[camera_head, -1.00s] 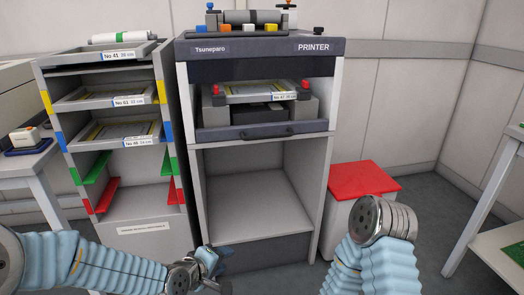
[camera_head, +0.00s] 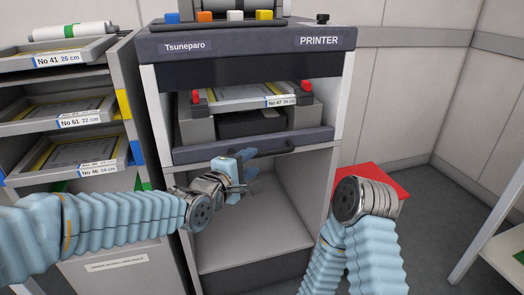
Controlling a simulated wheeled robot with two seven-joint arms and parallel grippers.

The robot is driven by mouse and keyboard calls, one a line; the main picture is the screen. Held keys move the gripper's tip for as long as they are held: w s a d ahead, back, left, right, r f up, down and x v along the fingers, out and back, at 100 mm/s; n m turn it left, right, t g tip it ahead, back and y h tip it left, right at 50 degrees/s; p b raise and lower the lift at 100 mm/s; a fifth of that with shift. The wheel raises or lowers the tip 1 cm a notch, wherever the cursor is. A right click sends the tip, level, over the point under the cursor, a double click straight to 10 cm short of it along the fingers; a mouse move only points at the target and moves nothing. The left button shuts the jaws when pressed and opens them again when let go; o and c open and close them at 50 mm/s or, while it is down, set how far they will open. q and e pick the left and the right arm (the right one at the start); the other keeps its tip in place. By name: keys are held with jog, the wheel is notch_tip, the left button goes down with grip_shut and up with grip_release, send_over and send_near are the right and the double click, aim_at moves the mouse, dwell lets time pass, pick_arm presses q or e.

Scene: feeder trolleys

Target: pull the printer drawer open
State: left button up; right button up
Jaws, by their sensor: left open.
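The printer (camera_head: 245,42) is a grey cabinet with a dark top band. Its drawer has a dark front (camera_head: 195,153) that looks about flush with the cabinet, with a dark bar handle (camera_head: 285,149) along it. A tray labelled No 47 (camera_head: 250,97) lies inside above the drawer front, between two red clips. My left gripper (camera_head: 246,166) is open, just below and in front of the drawer front, near the left part of the handle. I cannot tell whether it touches the handle, whose left end it hides. My right arm shows at the lower right, but its gripper is not in view.
A rack (camera_head: 130,170) with several labelled trays stands close on the left. Below the drawer is an empty open compartment (camera_head: 265,230). A box with a red lid (camera_head: 385,185) stands to the right of the printer. A table edge (camera_head: 505,240) shows far right.

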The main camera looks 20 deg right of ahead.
aim_at(260, 156)
pick_arm(q)
jog(key=p+x, duration=0.1)
jog(key=x, duration=0.6)
jog(key=shift+c, duration=0.4)
grip_shut()
